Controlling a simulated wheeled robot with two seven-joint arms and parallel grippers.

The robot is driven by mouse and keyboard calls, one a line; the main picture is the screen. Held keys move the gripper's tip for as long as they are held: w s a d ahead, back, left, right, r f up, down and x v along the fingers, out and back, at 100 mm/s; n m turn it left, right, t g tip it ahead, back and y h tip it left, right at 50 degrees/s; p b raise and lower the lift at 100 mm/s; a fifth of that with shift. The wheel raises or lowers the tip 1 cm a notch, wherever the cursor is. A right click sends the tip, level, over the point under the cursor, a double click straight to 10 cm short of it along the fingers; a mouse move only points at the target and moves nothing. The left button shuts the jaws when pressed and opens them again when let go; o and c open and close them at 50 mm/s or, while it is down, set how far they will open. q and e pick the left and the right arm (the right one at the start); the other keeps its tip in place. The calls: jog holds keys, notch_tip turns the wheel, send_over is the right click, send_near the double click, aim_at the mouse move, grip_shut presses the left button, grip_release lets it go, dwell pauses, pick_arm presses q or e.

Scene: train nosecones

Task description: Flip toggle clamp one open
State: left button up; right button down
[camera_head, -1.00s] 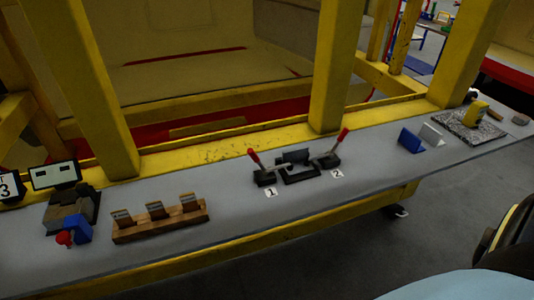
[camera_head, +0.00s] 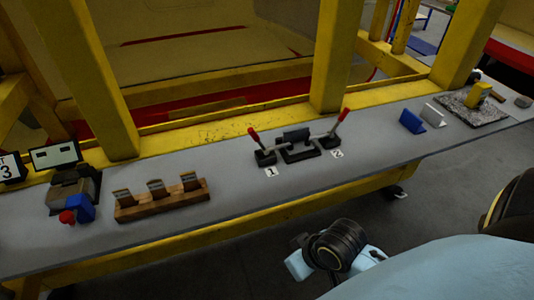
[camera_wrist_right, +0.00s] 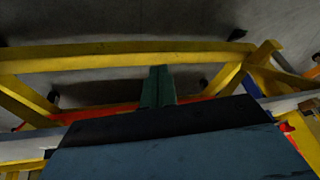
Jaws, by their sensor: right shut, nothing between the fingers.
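Toggle clamp one (camera_head: 264,157) sits on the grey bench by the label "1" (camera_head: 271,173). Its red handle (camera_head: 253,133) points up and leans left, and its metal arm reaches right toward a dark block in a fixture (camera_head: 298,139). Toggle clamp two (camera_head: 330,142) stands on the fixture's other side by the label "2", its red handle (camera_head: 344,115) leaning up and right. In the right wrist view my right gripper (camera_wrist_right: 158,72) shows two dark green fingers shut together, empty, with no clamp near them. My left gripper is not in view.
A wooden rack (camera_head: 162,203) with several upright pieces and a blue-and-red device (camera_head: 75,209) stand left on the bench. Blue and white angled pieces (camera_head: 412,121) are to the right. Yellow posts (camera_head: 334,60) rise behind the bench.

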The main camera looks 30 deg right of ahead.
jog(key=w+d+r+m+t+y, duration=0.3)
jog(key=w+d+r+m+t, duration=0.6)
jog(key=w+d+r, duration=0.7)
jog(key=shift+w+d+r+m+t, duration=0.4)
jog(key=shift+w+d+m, duration=0.5)
jog(key=shift+m, duration=0.3)
jog(key=shift+w+a, duration=0.15)
jog(key=shift+w, duration=0.05)
jog(key=s+a+f+p+x, duration=0.1)
jog(key=a+p+x, duration=0.1)
jog(key=x, duration=1)
jog(key=shift+w+a, duration=0.25)
jog(key=shift+a, duration=0.1)
jog(key=shift+a, duration=0.1)
